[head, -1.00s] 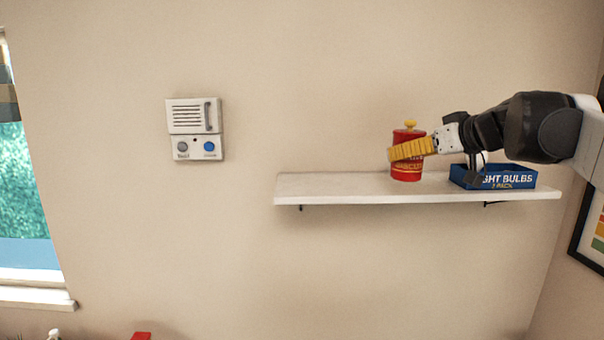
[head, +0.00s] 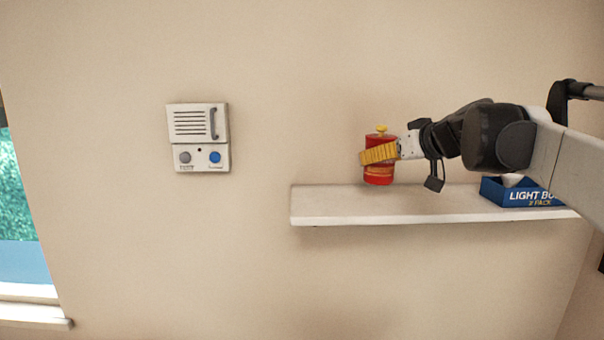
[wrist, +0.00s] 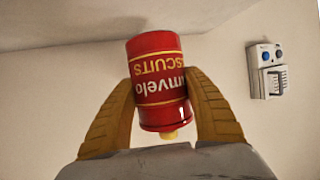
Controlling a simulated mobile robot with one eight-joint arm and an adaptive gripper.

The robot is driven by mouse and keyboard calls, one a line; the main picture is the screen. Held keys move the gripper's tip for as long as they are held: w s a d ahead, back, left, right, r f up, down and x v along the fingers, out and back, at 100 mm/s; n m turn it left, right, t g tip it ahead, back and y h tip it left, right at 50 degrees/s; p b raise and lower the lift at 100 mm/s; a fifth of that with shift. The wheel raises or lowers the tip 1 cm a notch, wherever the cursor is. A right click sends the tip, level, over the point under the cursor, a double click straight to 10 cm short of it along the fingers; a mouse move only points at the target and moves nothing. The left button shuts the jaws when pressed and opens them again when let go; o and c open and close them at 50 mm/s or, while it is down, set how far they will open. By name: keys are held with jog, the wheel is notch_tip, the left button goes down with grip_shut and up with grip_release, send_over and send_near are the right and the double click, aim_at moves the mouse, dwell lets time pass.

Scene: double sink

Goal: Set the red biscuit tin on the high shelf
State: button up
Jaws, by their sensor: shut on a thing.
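The red biscuit tin (head: 378,174) has yellow lettering and a yellow knob on its lid. In the head view it is upright near the left half of the white high shelf (head: 325,207), its base close to the shelf's back edge. I cannot tell whether it touches the shelf or hangs just above. My gripper (head: 377,154) is shut on the tin, its yellow fingers around the sides. In the wrist view the tin (wrist: 155,75) appears upside down between the two fingers (wrist: 163,105), with the shelf's pale surface (wrist: 60,22) behind.
A blue light bulb box (head: 510,192) stands on the shelf's right part, below my arm. The shelf's left end is clear. A white intercom panel (head: 199,137) hangs on the wall left of the shelf, and a window (head: 22,220) is at the far left.

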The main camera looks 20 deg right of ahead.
aim_at(378, 177)
jog(key=shift+w+a+f, duration=0.5)
jog(key=shift+w+a, duration=0.05)
jog(key=shift+a, duration=0.2)
jog(key=shift+f+p, duration=0.4)
jog(key=shift+f, duration=1.7)
jog(key=shift+f, duration=0.1)
jog(key=o, duration=1.2)
